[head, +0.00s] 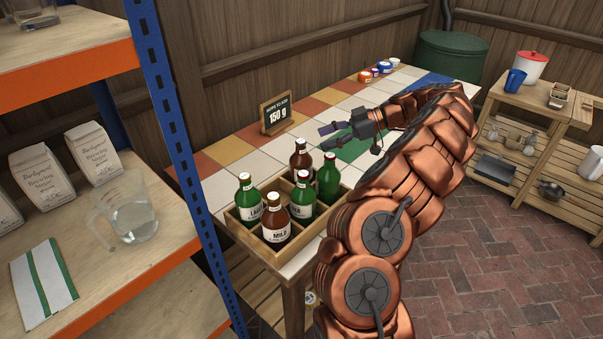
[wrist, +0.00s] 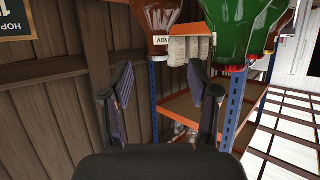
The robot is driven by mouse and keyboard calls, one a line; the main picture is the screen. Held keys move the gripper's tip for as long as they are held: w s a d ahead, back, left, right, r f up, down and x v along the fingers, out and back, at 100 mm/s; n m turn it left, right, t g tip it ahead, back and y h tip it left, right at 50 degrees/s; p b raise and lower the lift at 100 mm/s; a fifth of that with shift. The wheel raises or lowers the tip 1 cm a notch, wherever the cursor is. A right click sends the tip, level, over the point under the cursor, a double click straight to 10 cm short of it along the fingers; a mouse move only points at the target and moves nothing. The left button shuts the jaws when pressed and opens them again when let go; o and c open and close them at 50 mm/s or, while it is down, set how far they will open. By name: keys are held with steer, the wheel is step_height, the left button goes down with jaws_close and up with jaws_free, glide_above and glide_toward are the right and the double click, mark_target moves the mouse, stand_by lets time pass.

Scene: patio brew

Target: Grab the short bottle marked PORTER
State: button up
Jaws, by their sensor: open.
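A divided wooden crate (head: 246,238) on the tiled table holds several brown and green bottles. A brown bottle (head: 276,228) at the front reads MILD. A green bottle (head: 246,200) stands at left, another green one (head: 301,203) in the middle, and a third (head: 327,180) at right. A brown bottle (head: 301,158) stands at the back, its label mostly hidden. I cannot read PORTER on any label. My gripper (head: 325,136) is open and empty, beyond the crate. In the wrist view, bottles appear inverted, a brown one (wrist: 160,18) beyond my open gripper (wrist: 160,82).
Small cans (head: 375,71) stand at the table's far end. A shelf unit with a blue post (head: 168,105) rises close at left. Tiles between sign and cans are clear.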

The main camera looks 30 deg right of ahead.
mark_target(304, 141)
steer(key=x, duration=0.2)
steer(key=p+x, duration=0.1)
steer(key=x, duration=0.1)
steer(key=r+p+x, duration=0.1)
steer(key=x, duration=0.1)
steer(key=shift+w+a+f, duration=0.15)
steer(key=shift+w+a, duration=0.1)
steer(key=shift+w, duration=0.1)
steer(key=shift+w+a+f, duration=0.3)
steer(key=shift+a+f, duration=0.05)
steer(key=shift+a, duration=0.05)
jaws_close()
stand_by(0.5)
